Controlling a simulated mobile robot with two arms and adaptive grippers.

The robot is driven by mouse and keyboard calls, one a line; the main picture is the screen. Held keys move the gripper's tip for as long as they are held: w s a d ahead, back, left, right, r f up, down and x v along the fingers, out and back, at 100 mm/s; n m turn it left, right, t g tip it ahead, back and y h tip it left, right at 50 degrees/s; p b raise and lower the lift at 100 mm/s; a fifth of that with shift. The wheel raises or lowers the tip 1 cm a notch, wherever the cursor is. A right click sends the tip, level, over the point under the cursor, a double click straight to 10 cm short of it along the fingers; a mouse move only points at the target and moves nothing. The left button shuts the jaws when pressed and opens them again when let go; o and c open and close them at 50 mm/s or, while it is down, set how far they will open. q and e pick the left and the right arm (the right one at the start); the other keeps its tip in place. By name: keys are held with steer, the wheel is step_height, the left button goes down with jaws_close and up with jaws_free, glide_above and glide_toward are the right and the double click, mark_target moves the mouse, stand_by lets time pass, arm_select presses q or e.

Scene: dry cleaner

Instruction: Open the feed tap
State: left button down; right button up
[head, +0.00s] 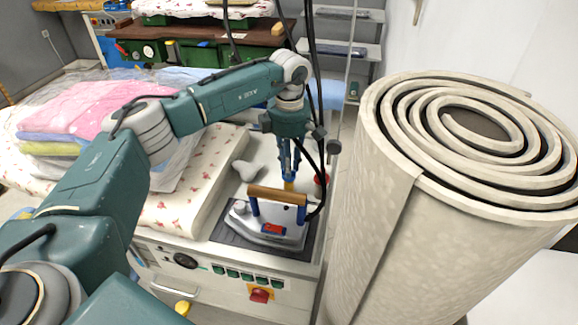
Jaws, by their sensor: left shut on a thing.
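My left gripper (289,177) points straight down behind the steam iron. Its blue fingers are shut on a small yellow piece (289,186), which looks like the handle of the feed tap. Most of this piece is hidden by the fingers and by the iron's wooden handle, so I cannot tell how far it is turned. A round red knob (321,179) sits just right of the gripper, apart from it. My right gripper is out of view.
The steam iron (268,228) stands on a dark pad in front of the gripper, with a black hose on its right. A big rolled carpet (385,225) stands close on the right. Folded laundry in plastic (105,105) lies on the left. A control panel (215,272) faces the front.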

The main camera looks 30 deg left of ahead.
arm_select(q)
steer(key=shift+w+r+m, duration=0.1)
steer(key=shift+m, duration=0.5)
steer(key=c, duration=1.6)
jaws_free()
step_height(320, 180, up, 12)
